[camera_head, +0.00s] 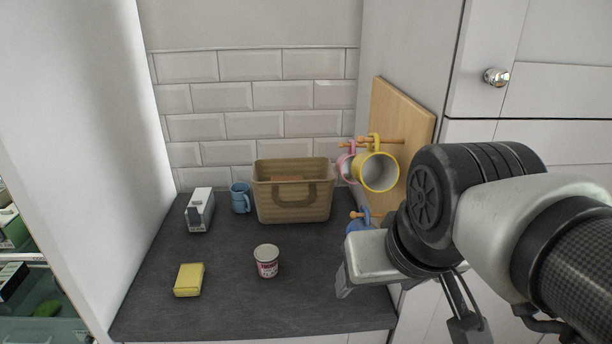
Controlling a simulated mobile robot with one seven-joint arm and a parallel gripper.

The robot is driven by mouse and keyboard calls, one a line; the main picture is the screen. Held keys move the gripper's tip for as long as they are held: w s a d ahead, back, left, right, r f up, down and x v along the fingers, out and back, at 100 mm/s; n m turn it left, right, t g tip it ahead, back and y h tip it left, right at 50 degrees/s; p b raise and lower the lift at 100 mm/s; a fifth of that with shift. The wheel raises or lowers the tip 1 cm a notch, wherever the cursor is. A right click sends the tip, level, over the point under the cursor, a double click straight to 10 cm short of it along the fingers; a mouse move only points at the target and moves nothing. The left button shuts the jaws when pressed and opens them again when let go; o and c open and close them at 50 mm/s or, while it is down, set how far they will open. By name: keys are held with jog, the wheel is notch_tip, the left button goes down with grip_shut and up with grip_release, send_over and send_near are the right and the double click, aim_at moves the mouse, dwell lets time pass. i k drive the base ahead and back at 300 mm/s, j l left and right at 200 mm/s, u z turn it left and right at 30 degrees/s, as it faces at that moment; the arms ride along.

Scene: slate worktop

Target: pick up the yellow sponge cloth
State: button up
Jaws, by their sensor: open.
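The yellow sponge cloth (189,280) is a small, thick, pale yellow block lying flat near the front left of the slate worktop (220,318). My gripper (343,283) is at the right end of the worktop, well to the right of the cloth and apart from it. It is open, and I see nothing held in it. My arm and wrist hide part of the gripper and the right end of the worktop.
A white and red tub (266,261) stands between the cloth and my gripper. Behind are a white and grey box (200,210), a blue mug (240,198) and a brown basket (266,205). Mugs, one yellow-rimmed (378,172), hang on a wooden board (402,115) at right.

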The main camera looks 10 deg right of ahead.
aim_at(189, 278)
jog(key=k, duration=0.3)
jog(key=k+u, duration=0.2)
jog(key=u, duration=0.3)
jog(key=k+j+u, duration=0.1)
jog(key=u, duration=0.35)
jog(key=i+l+u, duration=0.1)
jog(key=l+u, duration=0.55)
jog(key=i, duration=0.35)
jog(key=k+j+z, duration=0.15)
jog(key=z, duration=0.2)
jog(key=k+j+z, duration=0.3)
jog(key=i+j+z, duration=0.5)
jog(key=i+j, duration=0.25)
jog(key=j, duration=0.1)
